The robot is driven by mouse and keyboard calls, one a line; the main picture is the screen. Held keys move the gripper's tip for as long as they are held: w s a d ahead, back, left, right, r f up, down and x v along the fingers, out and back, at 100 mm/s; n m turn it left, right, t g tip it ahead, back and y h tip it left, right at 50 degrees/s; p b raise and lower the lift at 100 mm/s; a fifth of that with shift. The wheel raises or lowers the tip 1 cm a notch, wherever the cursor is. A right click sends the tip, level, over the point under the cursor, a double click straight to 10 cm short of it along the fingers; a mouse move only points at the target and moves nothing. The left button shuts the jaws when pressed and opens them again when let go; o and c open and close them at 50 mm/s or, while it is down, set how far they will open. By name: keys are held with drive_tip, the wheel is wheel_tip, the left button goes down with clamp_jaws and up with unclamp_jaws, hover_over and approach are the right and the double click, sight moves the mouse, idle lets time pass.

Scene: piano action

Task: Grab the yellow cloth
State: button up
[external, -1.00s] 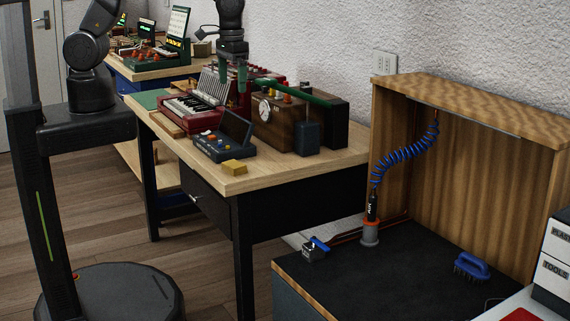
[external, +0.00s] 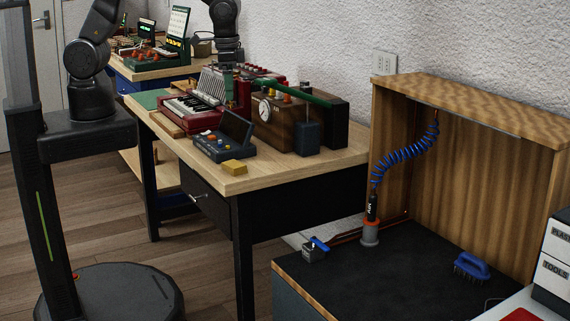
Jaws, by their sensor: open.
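A small yellow folded piece, which looks like the yellow cloth (external: 234,167), lies on the near front corner of the wooden table (external: 262,176). My gripper (external: 236,88) is open, over the instruments farther back on the table, behind and above the cloth. It is apart from the cloth and holds nothing that I can see. Its fingertips are small here and hard to tell from the red instrument around them.
A dark blue device with a raised lid (external: 224,141) stands just behind the cloth. A red keyboard (external: 190,107) and a wooden box with a dial (external: 280,122) stand farther back. The table top right of the cloth is clear.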

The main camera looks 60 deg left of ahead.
wheel_tip(320, 180, down, 3)
drive_tip(key=s+m+t+b, duration=0.1)
drive_tip(key=s+m+b, duration=0.15)
drive_tip(key=m, duration=0.55)
drive_tip(key=m+t+b, duration=0.3)
drive_tip(key=m+b, duration=0.8)
drive_tip(key=m, duration=1)
hover_over(234, 163)
drive_tip(key=s, duration=0.2)
drive_tip(key=shift+y, duration=0.3)
drive_tip(key=f, duration=1.3)
drive_tip(key=shift+d+f, duration=0.2)
drive_tip(key=shift+f, duration=0.1)
drive_tip(key=x, duration=0.4)
drive_tip(key=shift+s+d+f, duration=0.15)
drive_tip(key=shift+s+f, duration=0.15)
drive_tip(key=shift+s, duration=0.05)
drive_tip(key=shift+w+f, duration=0.25)
drive_tip(key=shift+f, duration=0.25)
drive_tip(key=c, duration=1.1)
